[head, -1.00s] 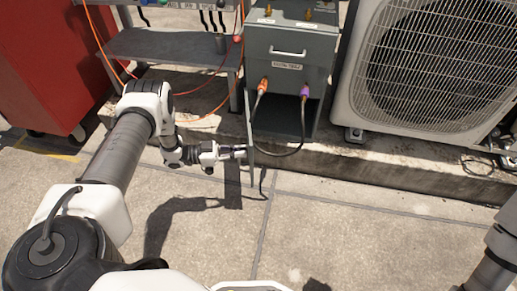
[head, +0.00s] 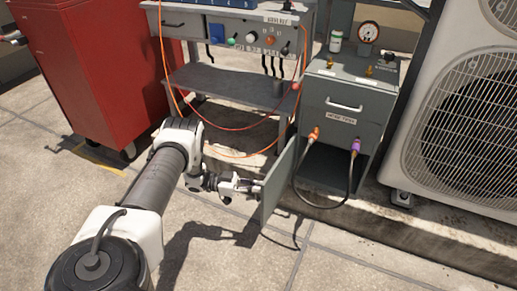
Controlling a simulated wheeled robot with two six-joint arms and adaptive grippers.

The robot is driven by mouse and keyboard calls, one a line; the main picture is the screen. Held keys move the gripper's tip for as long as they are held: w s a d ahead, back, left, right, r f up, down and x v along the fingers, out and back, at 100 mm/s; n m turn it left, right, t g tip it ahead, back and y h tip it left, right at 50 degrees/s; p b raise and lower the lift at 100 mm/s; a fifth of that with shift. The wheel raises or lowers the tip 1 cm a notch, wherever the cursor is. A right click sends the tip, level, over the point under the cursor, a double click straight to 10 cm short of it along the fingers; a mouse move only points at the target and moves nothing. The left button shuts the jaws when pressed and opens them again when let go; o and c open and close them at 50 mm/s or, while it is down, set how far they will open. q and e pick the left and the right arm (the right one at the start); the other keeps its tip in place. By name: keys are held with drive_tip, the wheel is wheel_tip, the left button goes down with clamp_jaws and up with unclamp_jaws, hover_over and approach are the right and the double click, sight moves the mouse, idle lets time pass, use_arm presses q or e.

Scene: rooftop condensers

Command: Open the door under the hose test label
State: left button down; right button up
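The grey cabinet (head: 378,102) stands right of centre, with a label (head: 341,119) on its front that appears to read hose test. Under the label, the door (head: 277,190) stands open, swung out to the left, and a dark compartment (head: 328,166) shows behind it. An orange-ended and a purple-ended hose fitting (head: 355,147) sit above the opening, and a black hose (head: 322,206) loops down across it. My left gripper (head: 256,188) is at the door's outer left side, close to or touching it; its fingers are too small to read. My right gripper is out of view.
A grey bench (head: 228,84) with a switch panel and orange cables stands behind my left arm. A red cabinet (head: 97,72) is at the left, a condenser unit (head: 462,130) at the right. The paved floor (head: 345,262) in front is clear.

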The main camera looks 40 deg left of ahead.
use_arm(q)
drive_tip(key=shift+s+f, duration=0.1)
drive_tip(key=c, duration=1.2)
unclamp_jaws()
drive_tip(key=v, duration=1.2)
